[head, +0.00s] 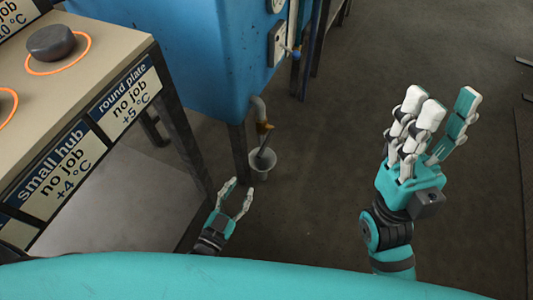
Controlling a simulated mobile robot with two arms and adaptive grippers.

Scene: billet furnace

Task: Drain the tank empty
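The blue tank (205,50) stands at the upper middle of the head view. A grey bent drain pipe (257,106) comes out low on its side and ends in a brass-coloured valve (264,128). A small grey bucket (261,165) is below the valve; its contents are too small to tell. My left gripper (241,187) is open and empty, in front of the bucket in the picture and below the valve. My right gripper (446,100) is open and empty, raised well to the right of the tank.
A bench (105,50) with a dark round piece (51,42), orange rings and labels such as "small hub" and "round plate" fills the left. A grey box (278,42) and a blue-handled fitting (292,52) are on the tank's right side. The floor (330,150) between my grippers is clear.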

